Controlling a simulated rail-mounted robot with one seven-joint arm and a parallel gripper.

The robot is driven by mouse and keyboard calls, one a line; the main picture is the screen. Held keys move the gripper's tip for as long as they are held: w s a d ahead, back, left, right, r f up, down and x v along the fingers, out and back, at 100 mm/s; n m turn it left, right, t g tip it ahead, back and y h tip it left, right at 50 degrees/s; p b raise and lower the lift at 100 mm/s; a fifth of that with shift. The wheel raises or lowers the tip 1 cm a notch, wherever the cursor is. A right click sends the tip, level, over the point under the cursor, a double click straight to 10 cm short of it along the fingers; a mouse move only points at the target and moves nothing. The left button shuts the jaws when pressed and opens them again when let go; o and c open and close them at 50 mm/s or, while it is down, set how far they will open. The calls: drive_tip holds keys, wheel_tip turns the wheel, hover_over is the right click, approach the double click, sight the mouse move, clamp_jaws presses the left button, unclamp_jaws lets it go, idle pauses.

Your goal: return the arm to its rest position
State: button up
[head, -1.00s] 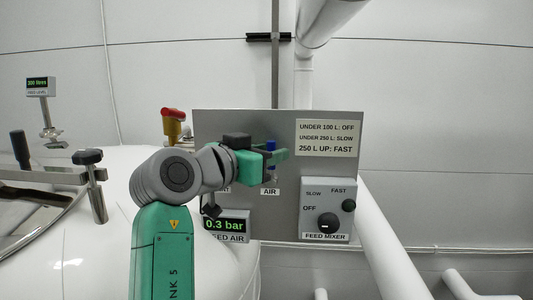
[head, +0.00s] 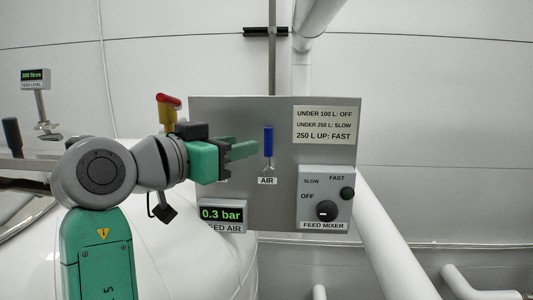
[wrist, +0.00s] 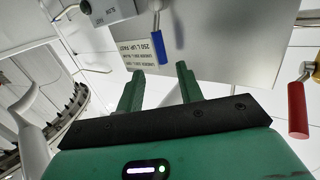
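My gripper (head: 244,149) is in front of the grey panel (head: 230,115), left of the blue AIR valve handle (head: 268,141) and apart from it. In the wrist view its two green fingers (wrist: 160,82) stand apart with nothing between them. The blue handle also shows in the wrist view (wrist: 160,48), beyond the fingertips. My arm is bent and reaches in from the lower left of the head view.
A red-handled valve (head: 169,100) is close above my wrist. The feed mixer box (head: 325,180) with its knob is at the panel's lower right. The feed air display (head: 221,214) reads 0.3 bar. The white tank (head: 165,245) lies below; a feed level display (head: 36,75) stands left.

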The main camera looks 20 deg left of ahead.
drive_tip(key=s+d+n+t+y+p, duration=0.2)
drive_tip(key=s+d+t+y+p, duration=0.15)
drive_tip(key=d, duration=0.65)
drive_tip(key=s+d+r+n+t+y+p, duration=0.1)
drive_tip(key=s+d, duration=0.3)
drive_tip(key=s, duration=0.5)
drive_tip(key=s+d+r+n+t+y+p, duration=0.1)
drive_tip(key=s+d+t, duration=0.3)
drive_tip(key=s, duration=0.5)
drive_tip(key=shift+s+d+r+n+y, duration=0.15)
drive_tip(key=shift+d+r+n+y, duration=0.15)
drive_tip(key=shift+d+r+y, duration=0.35)
drive_tip(key=shift+f, duration=0.15)
